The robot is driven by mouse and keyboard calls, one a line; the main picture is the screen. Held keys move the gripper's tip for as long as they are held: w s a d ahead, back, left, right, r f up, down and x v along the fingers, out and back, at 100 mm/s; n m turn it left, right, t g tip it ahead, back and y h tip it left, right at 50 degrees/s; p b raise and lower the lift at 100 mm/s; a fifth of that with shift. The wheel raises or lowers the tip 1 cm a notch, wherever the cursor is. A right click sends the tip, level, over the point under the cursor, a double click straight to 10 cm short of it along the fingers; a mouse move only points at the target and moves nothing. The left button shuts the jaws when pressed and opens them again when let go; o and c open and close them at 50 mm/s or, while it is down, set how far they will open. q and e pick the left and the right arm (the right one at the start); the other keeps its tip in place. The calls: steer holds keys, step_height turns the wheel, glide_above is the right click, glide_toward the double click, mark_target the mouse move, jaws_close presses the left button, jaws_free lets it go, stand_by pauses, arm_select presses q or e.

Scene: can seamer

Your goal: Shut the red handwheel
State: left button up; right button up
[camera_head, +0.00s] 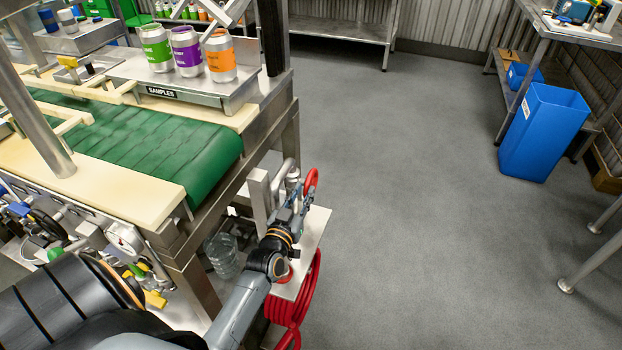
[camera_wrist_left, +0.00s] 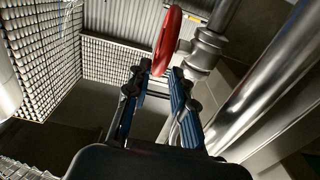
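The red handwheel (camera_head: 311,181) is on the metal pipe fitting beside the conveyor's end. It appears nearly edge-on in the left wrist view (camera_wrist_left: 168,38). My left gripper (camera_head: 299,196) is at the handwheel, partly hidden by its own arm in the head view. In the wrist view its two blue-black fingers (camera_wrist_left: 161,70) are apart, with the lower end of the red rim between or just beyond their tips. I cannot tell if either finger touches the rim. My right gripper is not in view.
A metal pipe valve (camera_wrist_left: 206,50) stands right of the fingers in the wrist view. A red hose coil (camera_head: 294,312) hangs below. The green conveyor (camera_head: 150,140) and sample cans (camera_head: 187,52) are to the left. Open grey floor lies right, with a blue bin (camera_head: 542,130).

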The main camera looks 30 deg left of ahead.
mark_target(311, 178)
arm_select(q)
steer(key=x, duration=0.6)
steer(key=shift+w, duration=0.3)
jaws_close()
